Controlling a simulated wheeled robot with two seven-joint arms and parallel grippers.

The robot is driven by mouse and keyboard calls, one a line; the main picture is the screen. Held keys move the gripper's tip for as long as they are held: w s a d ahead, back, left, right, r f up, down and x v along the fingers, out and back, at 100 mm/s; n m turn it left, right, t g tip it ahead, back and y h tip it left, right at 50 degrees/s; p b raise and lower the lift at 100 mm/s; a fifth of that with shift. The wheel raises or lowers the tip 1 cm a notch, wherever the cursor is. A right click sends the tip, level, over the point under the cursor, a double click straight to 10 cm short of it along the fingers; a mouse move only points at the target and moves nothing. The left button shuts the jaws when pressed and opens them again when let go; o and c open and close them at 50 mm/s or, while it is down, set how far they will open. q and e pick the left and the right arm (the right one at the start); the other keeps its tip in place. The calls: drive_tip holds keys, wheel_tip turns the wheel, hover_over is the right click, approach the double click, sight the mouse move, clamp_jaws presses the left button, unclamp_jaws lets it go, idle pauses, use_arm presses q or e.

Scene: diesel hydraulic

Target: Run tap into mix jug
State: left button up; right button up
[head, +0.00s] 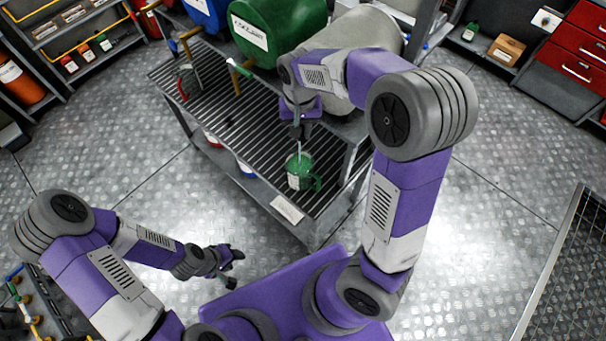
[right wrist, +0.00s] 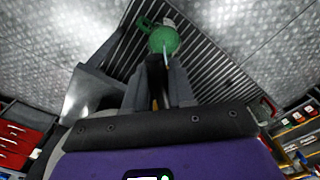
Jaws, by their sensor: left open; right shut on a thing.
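A green jug (head: 300,171) with a pale label and a side handle stands upright on the slatted rack shelf; it also shows in the right wrist view (right wrist: 163,40). My right gripper (head: 301,130) is above the jug, at the front of the pale grey drum (head: 364,36). It is shut on what appears to be that drum's tap, mostly hidden by the gripper and wrist. A thin pale stream runs from beside the gripper down to the jug; it also shows in the right wrist view (right wrist: 166,60). My left gripper (head: 231,268) is open and empty, low over the floor, away from the rack.
A green drum (head: 275,29) and a blue drum (head: 207,12) lie left of the grey drum. A tap with a yellow handle (head: 184,40) and a grey jug with a red handle (head: 187,78) are at the rack's left. The shelf between the jugs is clear.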

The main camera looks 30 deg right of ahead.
drive_tip(key=d+n, duration=0.1)
drive_tip(key=n, duration=0.2)
drive_tip(key=d+n, duration=0.2)
drive_tip(key=n, duration=0.1)
drive_tip(key=d+n, duration=0.2)
drive_tip(key=n, duration=0.1)
drive_tip(key=o, duration=1)
drive_tip(key=shift+w+d, duration=0.1)
wheel_tip(320, 180, up, 8)
drive_tip(key=shift+f, duration=0.2)
